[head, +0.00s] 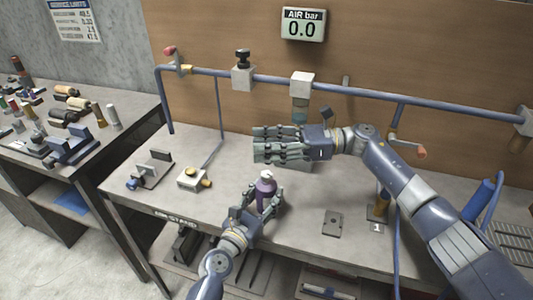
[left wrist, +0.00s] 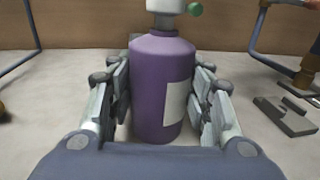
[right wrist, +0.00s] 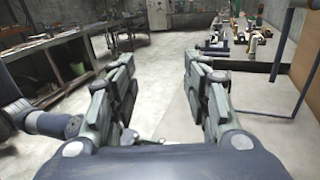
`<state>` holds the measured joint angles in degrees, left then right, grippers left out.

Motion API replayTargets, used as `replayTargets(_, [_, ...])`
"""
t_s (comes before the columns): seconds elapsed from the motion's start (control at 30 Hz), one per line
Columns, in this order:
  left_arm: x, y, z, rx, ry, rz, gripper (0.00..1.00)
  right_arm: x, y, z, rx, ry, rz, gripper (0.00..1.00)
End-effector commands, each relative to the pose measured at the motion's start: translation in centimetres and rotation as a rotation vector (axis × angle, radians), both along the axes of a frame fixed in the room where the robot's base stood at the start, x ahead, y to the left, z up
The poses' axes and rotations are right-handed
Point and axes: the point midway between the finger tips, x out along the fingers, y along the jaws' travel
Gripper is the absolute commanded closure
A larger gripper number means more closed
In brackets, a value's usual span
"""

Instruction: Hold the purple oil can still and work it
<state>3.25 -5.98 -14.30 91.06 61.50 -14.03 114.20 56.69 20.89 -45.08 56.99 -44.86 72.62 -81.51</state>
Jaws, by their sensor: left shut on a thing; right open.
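The purple oil can (head: 266,190) stands upright on the workbench near its front edge, with a light-coloured top. In the left wrist view the purple oil can (left wrist: 160,85) has a pale label on its right side, a white neck and a small green knob at the top right. My left gripper (head: 262,205) is shut around its body, with finger pads on both sides (left wrist: 163,100). My right gripper (head: 258,146) is open and empty, above and behind the can, pointing left. In the right wrist view my right gripper (right wrist: 160,85) has nothing between its fingers.
A blue pipe (head: 370,92) with valves runs along the back board under a gauge (head: 303,24) reading 0.0. A grey block with a yellow knob (head: 194,179) and a clamp-like fixture (head: 152,168) stand left of the can. A flat grey plate (head: 333,223) lies right of it.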

Motion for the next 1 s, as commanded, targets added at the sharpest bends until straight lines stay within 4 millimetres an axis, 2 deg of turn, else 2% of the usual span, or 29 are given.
replayTargets(0.17, [0.0,0.1,-0.2,0.002,0.002,0.001,0.84,-1.6,2.1,0.3,-0.103,0.115,0.073,0.56])
replayTargets(0.3, [0.0,0.1,-0.2,0.002,0.002,0.001,0.84,-3.4,4.0,0.2,-0.246,0.255,0.126,0.56])
replayTargets(0.53, [0.0,0.1,-0.2,0.002,0.002,0.001,0.84,-5.8,6.1,-0.3,-0.512,0.476,0.13,0.56])
replayTargets(0.77, [0.0,0.1,-0.2,0.002,0.002,0.001,0.84,-7.4,7.0,-1.1,-0.784,0.674,0.022,0.56])
replayTargets(1.0, [0.0,0.1,-0.2,0.002,0.002,0.001,0.84,-8.2,7.0,-1.7,-1.031,0.851,-0.215,0.56])
